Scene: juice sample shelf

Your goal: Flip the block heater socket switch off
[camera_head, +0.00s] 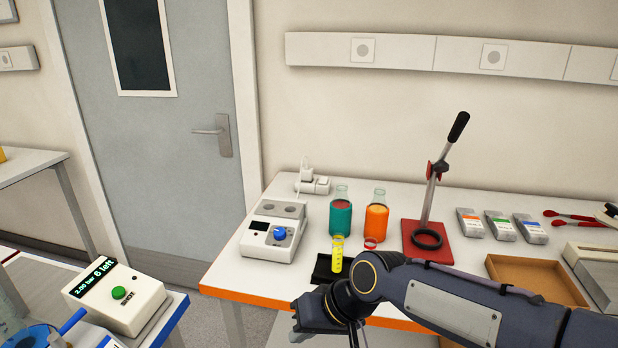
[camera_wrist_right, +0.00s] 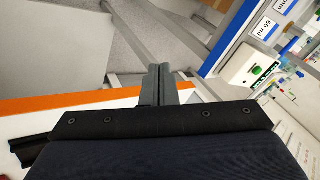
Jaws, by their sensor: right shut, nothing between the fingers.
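The block heater (camera_head: 262,250) is a white box with a dark display and a blue knob, at the left end of the bench. Behind it, near the wall, stands a small white socket (camera_head: 321,186) with a white plug (camera_head: 305,173) in it. The switch on the socket is too small to make out. My right gripper (camera_head: 298,332) is at the front edge of the bench, well in front of the heater and far from the socket. Its fingers also show in the right wrist view (camera_wrist_right: 160,86), shut and empty. My left gripper is out of view.
A teal bottle (camera_head: 341,216), an orange bottle (camera_head: 376,216) and a yellow cylinder (camera_head: 337,254) stand right of the heater. A red-based lever stand (camera_head: 427,238) is further right. A white dispenser box (camera_head: 117,295) stands on another table at left.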

